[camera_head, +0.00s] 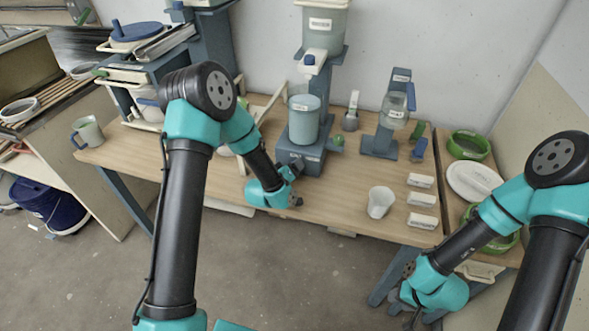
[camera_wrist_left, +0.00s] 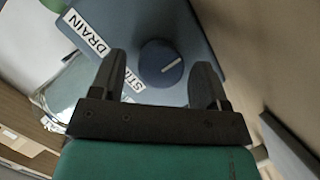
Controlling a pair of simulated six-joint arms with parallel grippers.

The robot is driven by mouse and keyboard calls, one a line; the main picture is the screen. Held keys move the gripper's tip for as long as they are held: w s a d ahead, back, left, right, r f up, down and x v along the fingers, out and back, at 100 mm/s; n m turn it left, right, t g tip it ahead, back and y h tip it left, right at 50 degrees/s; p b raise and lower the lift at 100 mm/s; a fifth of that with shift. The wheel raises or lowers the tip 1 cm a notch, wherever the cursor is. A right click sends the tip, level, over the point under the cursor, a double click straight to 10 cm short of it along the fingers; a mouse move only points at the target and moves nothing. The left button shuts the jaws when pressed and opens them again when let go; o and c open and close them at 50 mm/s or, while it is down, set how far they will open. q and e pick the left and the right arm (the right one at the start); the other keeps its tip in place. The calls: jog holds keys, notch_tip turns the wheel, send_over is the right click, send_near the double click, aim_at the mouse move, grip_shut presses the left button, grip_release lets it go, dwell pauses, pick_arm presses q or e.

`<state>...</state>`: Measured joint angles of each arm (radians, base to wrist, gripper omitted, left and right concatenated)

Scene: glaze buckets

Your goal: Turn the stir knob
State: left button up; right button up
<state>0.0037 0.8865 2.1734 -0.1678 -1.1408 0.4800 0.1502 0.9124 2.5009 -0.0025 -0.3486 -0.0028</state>
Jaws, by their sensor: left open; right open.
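The stir knob (camera_wrist_left: 162,63) is a round dark blue knob with a pale pointer line, on the blue face of a stand. A partly hidden label (camera_wrist_left: 130,77) starting "STI" sits beside it. My left gripper (camera_wrist_left: 164,72) is open, with one finger on each side of the knob; whether they touch it I cannot tell. In the head view my left gripper (camera_head: 294,186) is at the front of the blue stand base (camera_head: 312,163), and I cannot make out the knob there. My right gripper (camera_head: 411,318) is low at the right, in front of the table, away from the stand.
A blue-grey bucket (camera_head: 304,121) stands on the base. A green handle (camera_head: 337,142) sticks out at its right. A white cup (camera_head: 380,202) and white labelled blocks (camera_head: 421,200) are to the right. A second stand (camera_head: 379,143) is behind them. The table front is partly clear.

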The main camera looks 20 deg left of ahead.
pick_arm(q)
jog(key=c, duration=0.9)
jog(key=shift+n, duration=0.3)
jog(key=shift+a+f+n+t+h, duration=0.1)
jog(key=shift+n+t+h, duration=0.2)
jog(key=shift+n+h, duration=0.3)
jog(key=shift+f+n+t+h, duration=0.1)
jog(key=shift+n+t+h, duration=0.45)
jog(key=shift+n, duration=1.25)
